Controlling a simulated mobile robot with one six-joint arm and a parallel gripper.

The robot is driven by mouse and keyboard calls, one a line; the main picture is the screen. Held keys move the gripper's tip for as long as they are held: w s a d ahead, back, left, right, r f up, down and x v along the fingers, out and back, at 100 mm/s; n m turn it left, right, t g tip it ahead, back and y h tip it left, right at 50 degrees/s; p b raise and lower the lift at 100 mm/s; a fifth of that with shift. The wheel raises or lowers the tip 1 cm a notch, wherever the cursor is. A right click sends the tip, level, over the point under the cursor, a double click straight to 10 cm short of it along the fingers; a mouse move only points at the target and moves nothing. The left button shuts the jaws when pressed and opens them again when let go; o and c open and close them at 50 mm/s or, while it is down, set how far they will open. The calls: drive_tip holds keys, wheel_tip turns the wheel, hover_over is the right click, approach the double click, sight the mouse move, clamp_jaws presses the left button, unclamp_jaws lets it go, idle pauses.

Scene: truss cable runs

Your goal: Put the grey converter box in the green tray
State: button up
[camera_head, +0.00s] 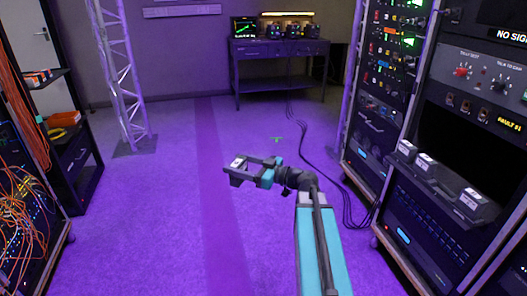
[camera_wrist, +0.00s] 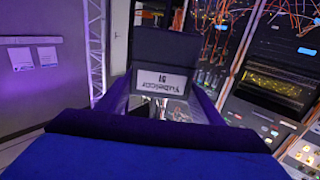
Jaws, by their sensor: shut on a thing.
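My gripper (camera_head: 243,171) is stretched out over the open floor in the middle of the head view, its fingers pointing left. It is shut on a dark grey box (camera_head: 238,162) with a white label. In the wrist view the grey box (camera_wrist: 177,47) sits between the fingertips, with its printed label upside down. Three similar dark boxes with white labels, a near one (camera_head: 474,204), a middle one (camera_head: 426,163) and a far one (camera_head: 406,150), stand on the ledge of the right rack. I cannot make out a green tray in either view.
Tall equipment racks (camera_head: 388,80) line the right side. A patch rack (camera_head: 20,200) with orange cables and a dark shelf unit (camera_head: 78,160) stand at left. A truss (camera_head: 122,75) and a bench (camera_head: 275,62) are behind. Black cables (camera_head: 325,172) cross the floor; the centre-left floor is clear.

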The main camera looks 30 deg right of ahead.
drive_tip(key=s+a+n+g+y, duration=0.3)
drive_tip(key=s+a, duration=0.1)
drive_tip(key=a, duration=0.4)
drive_tip(key=shift+s+a+f+g+y, duration=0.15)
drive_tip(key=shift+s+f+g+y, duration=0.15)
drive_tip(key=shift+y, duration=0.1)
